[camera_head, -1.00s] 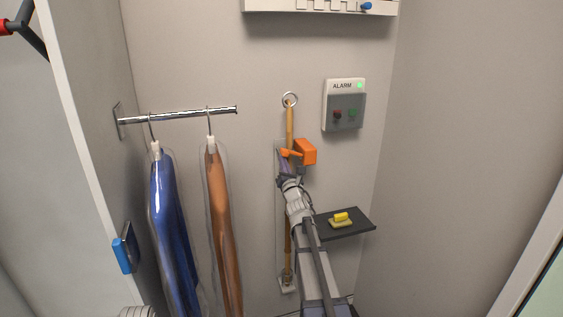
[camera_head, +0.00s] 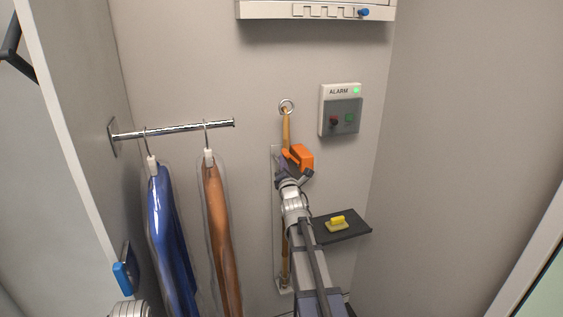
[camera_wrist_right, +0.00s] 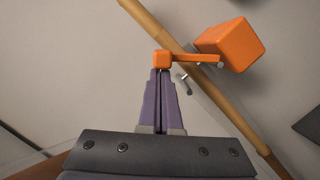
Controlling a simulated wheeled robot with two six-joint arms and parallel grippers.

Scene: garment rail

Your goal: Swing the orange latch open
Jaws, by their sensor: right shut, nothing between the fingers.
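The orange latch (camera_head: 302,156) is on the back wall beside a long wooden pole (camera_head: 287,128). In the right wrist view, the latch's block (camera_wrist_right: 230,44) is right of the pole (camera_wrist_right: 190,68). Its thin arm (camera_wrist_right: 190,58) crosses the pole and ends in a small orange cube (camera_wrist_right: 162,60). My right gripper (camera_head: 281,160) is shut and empty. In the wrist view its fingertips (camera_wrist_right: 160,71) are right at the small cube's lower edge; I cannot tell whether they touch. My left gripper is not in view.
A blue garment (camera_head: 170,230) and a brown one (camera_head: 220,235) hang from the rail (camera_head: 180,130) at left. A dark shelf (camera_head: 352,225) with a yellow item (camera_head: 337,222) is right of my right arm. An alarm box (camera_head: 340,110) is on the wall above it.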

